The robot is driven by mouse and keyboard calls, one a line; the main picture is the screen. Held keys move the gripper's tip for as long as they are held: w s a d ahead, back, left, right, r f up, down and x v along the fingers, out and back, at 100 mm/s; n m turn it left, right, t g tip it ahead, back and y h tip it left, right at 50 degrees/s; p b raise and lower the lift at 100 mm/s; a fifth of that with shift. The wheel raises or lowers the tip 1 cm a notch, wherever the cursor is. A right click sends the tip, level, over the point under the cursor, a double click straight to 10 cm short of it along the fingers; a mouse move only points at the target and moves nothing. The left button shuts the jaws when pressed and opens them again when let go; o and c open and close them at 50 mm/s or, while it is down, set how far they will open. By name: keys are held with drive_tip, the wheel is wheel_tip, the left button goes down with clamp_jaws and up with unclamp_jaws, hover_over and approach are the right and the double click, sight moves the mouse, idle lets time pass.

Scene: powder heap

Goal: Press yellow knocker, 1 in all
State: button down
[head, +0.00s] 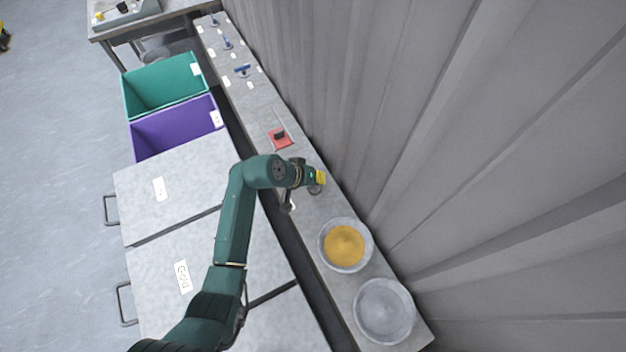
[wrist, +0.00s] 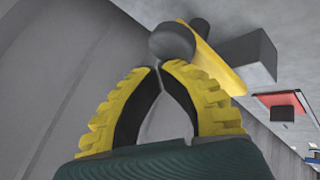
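The yellow knocker (wrist: 212,55) shows in the wrist view as a yellow bar. It has a dark grey rounded end and a dark grey block beside it. My gripper (wrist: 160,66) has ridged yellow fingers with dark inner pads. Its fingertips come together close to the knocker's rounded end, with nothing seen held between them. I cannot tell whether they touch the knocker. In the head view my gripper (head: 321,177) is over the narrow bench by the wall, and it and my arm largely hide the knocker there.
A red plate with a dark block (head: 280,137) lies farther along the bench (head: 258,105). A bowl of yellow powder (head: 344,246) and an empty-looking bowl (head: 384,310) stand at the near end. Blue-handled items (head: 242,70) are at the far end. Green (head: 165,85) and purple (head: 176,127) bins stand left.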

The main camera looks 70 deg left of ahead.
drive_tip(key=shift+r+p, duration=0.55)
drive_tip(key=shift+r, duration=0.2)
drive_tip(key=shift+r, duration=0.1)
wheel_tip(320, 180, up, 5)
drive_tip(key=p, duration=0.5)
drive_tip(key=shift+a, duration=0.1)
